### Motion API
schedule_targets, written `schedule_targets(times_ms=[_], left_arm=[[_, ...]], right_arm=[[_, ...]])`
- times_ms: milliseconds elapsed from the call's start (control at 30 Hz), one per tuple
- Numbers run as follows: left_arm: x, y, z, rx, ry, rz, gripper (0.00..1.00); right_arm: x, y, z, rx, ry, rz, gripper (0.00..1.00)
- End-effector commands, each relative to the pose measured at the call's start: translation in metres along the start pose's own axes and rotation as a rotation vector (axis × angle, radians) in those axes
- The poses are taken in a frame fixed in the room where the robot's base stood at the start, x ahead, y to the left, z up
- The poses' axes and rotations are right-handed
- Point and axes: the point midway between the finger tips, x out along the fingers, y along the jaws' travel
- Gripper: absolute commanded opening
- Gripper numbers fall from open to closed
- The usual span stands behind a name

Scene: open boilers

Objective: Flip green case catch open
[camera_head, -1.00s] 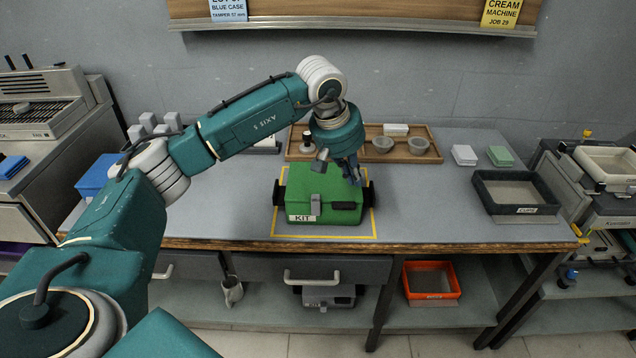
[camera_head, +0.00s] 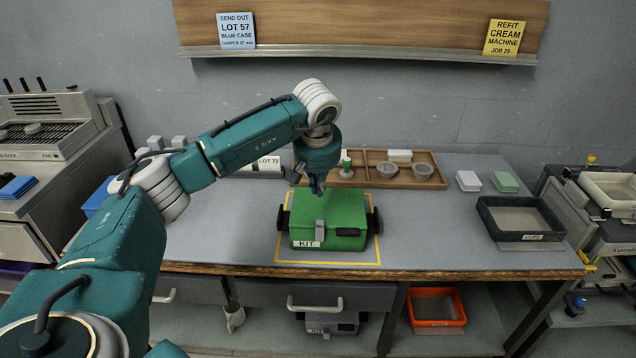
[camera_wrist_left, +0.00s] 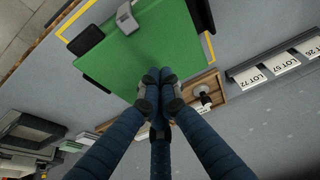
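The green case (camera_head: 338,209) stands on the grey bench inside a yellow outline, its lid down. Its grey catch (camera_head: 320,231) is on the front face, upright against it, above a KIT label. In the left wrist view the case (camera_wrist_left: 150,55) fills the upper middle and the catch (camera_wrist_left: 126,19) shows at its far edge. My left gripper (camera_head: 318,188) points down above the rear left part of the lid, apart from the catch. In the wrist view its fingertips (camera_wrist_left: 158,86) are drawn together with nothing seen between them. My right gripper is not in view.
A wooden tray (camera_head: 440,184) with cups stands behind the case. A black-rimmed bin (camera_head: 520,237) stands at the right of the bench. Dark knobs (camera_head: 376,220) stick out at the case's sides. The bench in front of the case is a narrow strip.

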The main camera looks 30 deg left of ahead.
Motion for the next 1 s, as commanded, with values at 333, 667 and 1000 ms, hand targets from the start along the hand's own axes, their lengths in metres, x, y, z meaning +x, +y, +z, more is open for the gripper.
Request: schedule_targets(times_ms=[333,667,1000], left_arm=[[0.052,0.000,0.011,0.005,0.000,0.000,0.00],[0.045,0.000,0.037,0.001,0.001,0.000,0.00],[0.045,0.000,0.038,0.000,0.002,0.000,0.00]], right_arm=[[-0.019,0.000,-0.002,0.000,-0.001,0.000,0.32],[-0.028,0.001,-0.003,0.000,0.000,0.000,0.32],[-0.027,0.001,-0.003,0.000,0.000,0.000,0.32]])
